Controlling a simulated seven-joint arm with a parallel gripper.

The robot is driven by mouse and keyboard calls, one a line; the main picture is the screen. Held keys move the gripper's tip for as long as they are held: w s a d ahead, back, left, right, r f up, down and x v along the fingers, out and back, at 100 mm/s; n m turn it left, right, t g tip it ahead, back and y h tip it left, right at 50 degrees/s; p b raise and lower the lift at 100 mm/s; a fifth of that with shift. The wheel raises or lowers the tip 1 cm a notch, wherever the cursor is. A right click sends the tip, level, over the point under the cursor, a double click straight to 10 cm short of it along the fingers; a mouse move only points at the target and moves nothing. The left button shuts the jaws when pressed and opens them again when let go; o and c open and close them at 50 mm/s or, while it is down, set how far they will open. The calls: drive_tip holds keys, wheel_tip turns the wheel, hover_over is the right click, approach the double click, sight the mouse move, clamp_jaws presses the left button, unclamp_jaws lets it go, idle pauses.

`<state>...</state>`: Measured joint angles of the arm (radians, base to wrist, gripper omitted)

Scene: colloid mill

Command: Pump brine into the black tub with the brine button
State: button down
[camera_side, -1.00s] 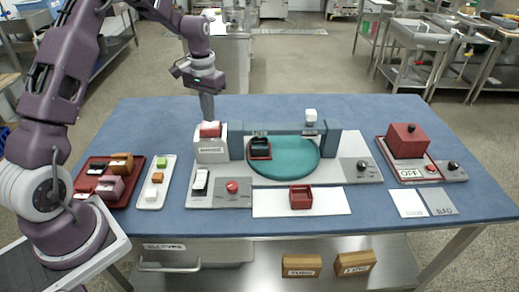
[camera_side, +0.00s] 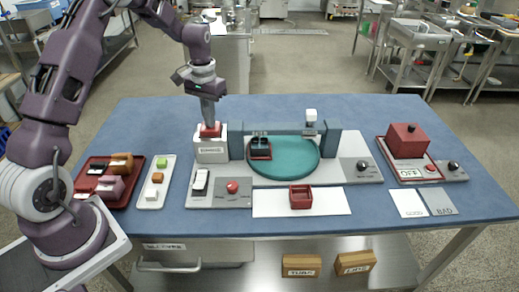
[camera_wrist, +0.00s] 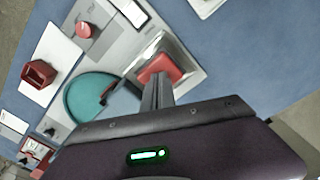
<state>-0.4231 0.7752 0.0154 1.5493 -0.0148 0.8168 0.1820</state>
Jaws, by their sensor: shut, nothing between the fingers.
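The brine button appears to be the red cap (camera_side: 210,131) on a white box (camera_side: 211,156) at the back left of the machine; the box's label is too small to read surely. In the wrist view the red cap (camera_wrist: 161,68) lies just beyond my fingers. My gripper (camera_side: 209,125) is shut and empty, pointing down at the cap. Its tips look at or just touching the cap's top; exact contact cannot be told. The black tub (camera_side: 260,142) sits in a red holder on the teal turntable (camera_side: 290,163), right of the box; its contents are not clear.
A grey panel with a red knob (camera_side: 232,187) and a black-and-white switch (camera_side: 200,182) is in front. A red open box (camera_side: 300,197) stands on a white mat. A red tray (camera_side: 104,183) with blocks is at left, a red machine (camera_side: 406,140) at right.

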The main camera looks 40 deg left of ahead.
drive_tip(key=shift+f, duration=0.8)
drive_tip(key=shift+r, duration=3.8)
drive_tip(key=shift+r, duration=1.05)
idle(1.0)
drive_tip(key=s+d+r+m+t, duration=0.2)
drive_tip(key=s+d+r+t, duration=0.1)
drive_tip(key=s+d+r, duration=1)
drive_tip(key=s+d+f+m+t, duration=0.1)
drive_tip(key=s+d, duration=0.5)
drive_tip(key=s, duration=0.9)
drive_tip(key=shift+s+d+t, duration=0.15)
drive_tip(key=shift+d+t, duration=0.05)
drive_tip(key=shift+t, duration=0.6)
